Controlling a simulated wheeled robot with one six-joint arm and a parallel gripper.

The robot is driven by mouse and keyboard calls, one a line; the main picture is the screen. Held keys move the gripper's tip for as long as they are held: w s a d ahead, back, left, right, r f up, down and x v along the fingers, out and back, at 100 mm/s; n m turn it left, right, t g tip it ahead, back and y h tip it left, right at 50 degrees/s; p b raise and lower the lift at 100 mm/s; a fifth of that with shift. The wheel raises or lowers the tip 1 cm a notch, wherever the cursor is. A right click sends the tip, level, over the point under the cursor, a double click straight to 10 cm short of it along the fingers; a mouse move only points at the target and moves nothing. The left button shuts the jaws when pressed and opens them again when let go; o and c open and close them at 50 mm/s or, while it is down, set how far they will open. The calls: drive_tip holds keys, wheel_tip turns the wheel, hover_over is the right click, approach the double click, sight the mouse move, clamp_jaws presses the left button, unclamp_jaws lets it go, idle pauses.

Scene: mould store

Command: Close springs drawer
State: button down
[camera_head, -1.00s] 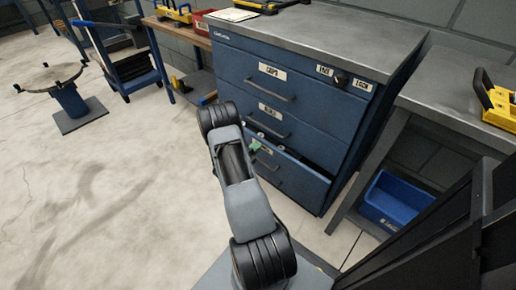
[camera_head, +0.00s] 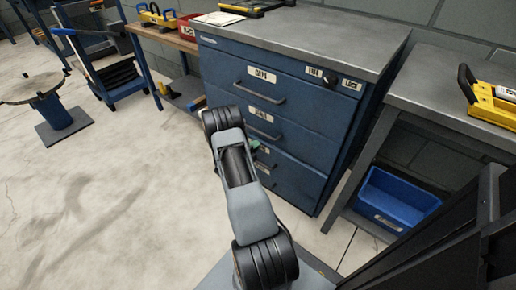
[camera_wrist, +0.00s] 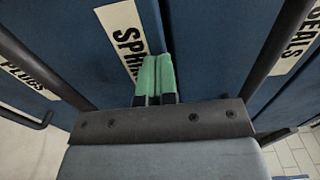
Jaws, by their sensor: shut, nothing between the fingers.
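The springs drawer (camera_head: 297,177) is the third one down in the blue cabinet. In the head view my gripper (camera_head: 254,143) is mostly hidden behind my arm, which also covers the drawer's left part.
The SEALS label (camera_wrist: 297,42) and PLUGS label (camera_wrist: 28,78) mark neighbouring drawers; dark bar handles stick out near my gripper. A grey bench (camera_head: 440,95) with a blue bin (camera_head: 395,200) below stands right. Open floor (camera_head: 110,200) lies left.

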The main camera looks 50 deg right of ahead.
drive_tip(key=shift+w+a, duration=0.25)
drive_tip(key=shift+a, duration=0.4)
drive_tip(key=a+p, duration=0.3)
drive_tip(key=a, duration=1)
drive_tip(key=shift+a+p, duration=0.15)
drive_tip(key=shift+p, duration=0.25)
drive_tip(key=s+a+r+m+g+y+p, duration=0.2)
drive_tip(key=r+m+p, duration=0.35)
drive_tip(key=r, duration=0.35)
drive_tip(key=s+a+r+m+g+y+p, duration=0.15)
drive_tip(key=r+m+p, duration=0.35)
drive_tip(key=r, duration=0.5)
drive_tip(key=s+a+r+m+g+y+p, duration=0.1)
drive_tip(key=a+r+m+g+y+p, duration=0.15)
drive_tip(key=r+m, duration=0.55)
drive_tip(key=s+a+r+m+t+y+p, duration=0.2)
drive_tip(key=a+r+m+t+y+p, duration=0.1)
drive_tip(key=r, duration=0.6)
drive_tip(key=s+a+r+m+t+y+p, duration=0.2)
drive_tip(key=a+r+m+y+p, duration=0.3)
drive_tip(key=a+r+m+p, duration=0.3)
drive_tip(key=s+a+r+m+t+y+p, duration=0.2)
drive_tip(key=a+r+m+t+y+p, duration=0.2)
drive_tip(key=r, duration=0.8)
drive_tip(key=a+m+p, duration=0.1)
drive_tip(key=a+m, duration=0.1)
drive_tip(key=a, duration=0.1)
drive_tip(key=shift+a+r+t, duration=0.15)
drive_tip(key=shift+a+t, duration=0.15)
drive_tip(key=shift+d, duration=0.1)
